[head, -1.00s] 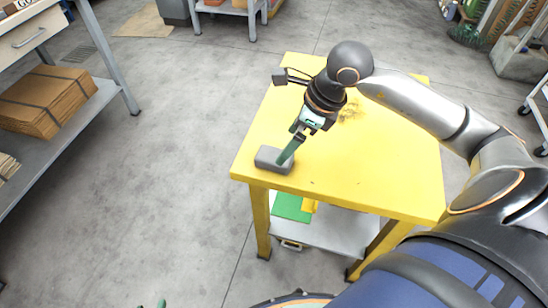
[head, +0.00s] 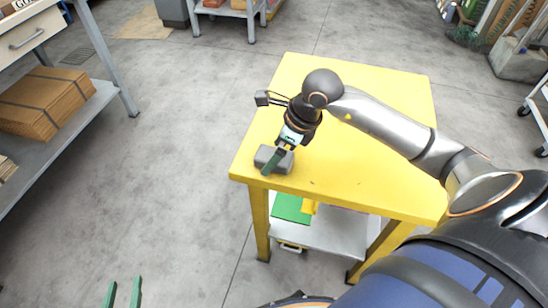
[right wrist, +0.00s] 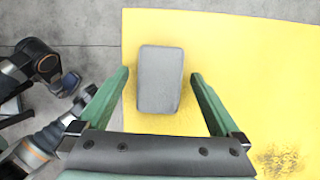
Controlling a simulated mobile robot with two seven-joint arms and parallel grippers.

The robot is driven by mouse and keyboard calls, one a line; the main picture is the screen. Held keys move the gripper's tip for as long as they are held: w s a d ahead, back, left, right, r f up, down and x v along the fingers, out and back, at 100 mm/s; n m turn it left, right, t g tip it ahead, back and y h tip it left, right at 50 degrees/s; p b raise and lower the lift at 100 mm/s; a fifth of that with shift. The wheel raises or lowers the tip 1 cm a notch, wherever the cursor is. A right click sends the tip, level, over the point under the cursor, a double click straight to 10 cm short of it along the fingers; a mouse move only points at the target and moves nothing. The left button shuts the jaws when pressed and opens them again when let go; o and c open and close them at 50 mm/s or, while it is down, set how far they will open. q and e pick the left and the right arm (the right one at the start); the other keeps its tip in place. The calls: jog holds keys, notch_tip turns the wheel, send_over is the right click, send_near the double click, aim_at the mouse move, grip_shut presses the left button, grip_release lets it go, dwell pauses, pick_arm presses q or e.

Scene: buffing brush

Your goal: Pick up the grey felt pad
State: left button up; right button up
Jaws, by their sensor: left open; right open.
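The grey felt pad (head: 285,166) is a rounded block lying near the left front corner of the yellow table (head: 380,180). My right gripper (head: 268,170) comes down over it, and a green finger hides part of the pad. In the right wrist view the pad (right wrist: 160,78) shows between the two open green fingertips of my right gripper (right wrist: 160,75), with a gap on each side. I cannot tell how far the tips are above the tabletop. My left gripper (head: 122,292) is open and empty at the bottom left, over the floor, away from the table.
A dark smear (right wrist: 275,158) marks the tabletop. A lower shelf (head: 335,230) under the table holds a green item (head: 291,208) and a yellow item (head: 309,206). A grey shelf unit with cardboard (head: 45,103) stands at the left. Floor between is clear.

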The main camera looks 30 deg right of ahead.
jog(key=shift+f+b, duration=0.25)
jog(key=shift+b, duration=0.1)
dwell(0.4)
jog(key=c, duration=1.4)
